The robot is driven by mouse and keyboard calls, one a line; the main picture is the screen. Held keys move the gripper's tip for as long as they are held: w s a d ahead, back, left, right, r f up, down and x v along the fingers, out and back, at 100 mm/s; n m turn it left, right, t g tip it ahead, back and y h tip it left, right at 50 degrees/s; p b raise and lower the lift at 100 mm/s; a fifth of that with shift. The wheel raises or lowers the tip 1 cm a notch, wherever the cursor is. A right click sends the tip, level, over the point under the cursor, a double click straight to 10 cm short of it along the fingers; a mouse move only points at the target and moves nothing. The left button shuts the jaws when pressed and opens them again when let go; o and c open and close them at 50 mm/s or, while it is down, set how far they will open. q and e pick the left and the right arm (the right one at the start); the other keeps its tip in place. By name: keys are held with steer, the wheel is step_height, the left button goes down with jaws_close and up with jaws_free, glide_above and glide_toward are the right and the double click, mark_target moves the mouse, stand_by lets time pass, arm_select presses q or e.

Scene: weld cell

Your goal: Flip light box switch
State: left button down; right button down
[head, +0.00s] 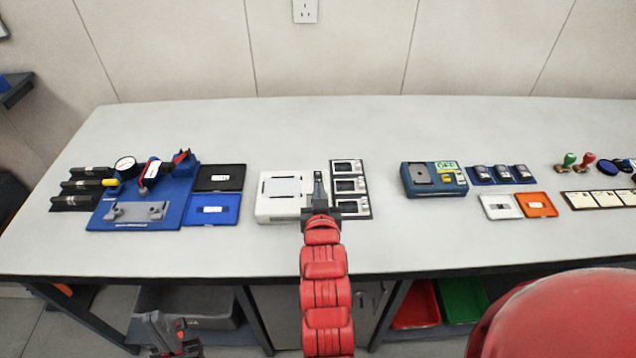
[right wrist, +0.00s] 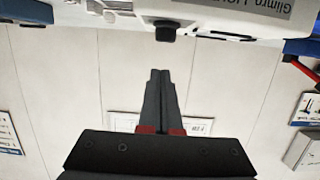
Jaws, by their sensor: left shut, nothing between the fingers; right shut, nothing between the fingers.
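The white light box (head: 272,210) sits on the table left of centre, with a pale panel on top. In the right wrist view the box (right wrist: 215,28) appears upside down along the top edge, with a grey lettered label. A small black switch (right wrist: 165,32) projects from its edge; in the head view I cannot make it out. My right gripper (head: 318,180) is shut and empty at the box's right side. In the wrist view its fingertips (right wrist: 160,72) point at the switch with a small visible gap. My left gripper (head: 165,335) is shut and empty, low in front of the table.
A panel of framed slides (head: 365,187) lies close to the right of my right gripper. A blue fixture board (head: 110,218) and trays (head: 235,212) are left of the box. A blue device (head: 408,188) stands further right. The table's front strip is clear.

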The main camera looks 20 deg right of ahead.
steer(key=p+v, duration=0.1)
steer(key=v, duration=0.1)
steer(key=p+v, duration=0.1)
steer(key=p, duration=0.1)
steer(key=shift+s+a+f, duration=0.1)
steer(key=shift+s, duration=0.3)
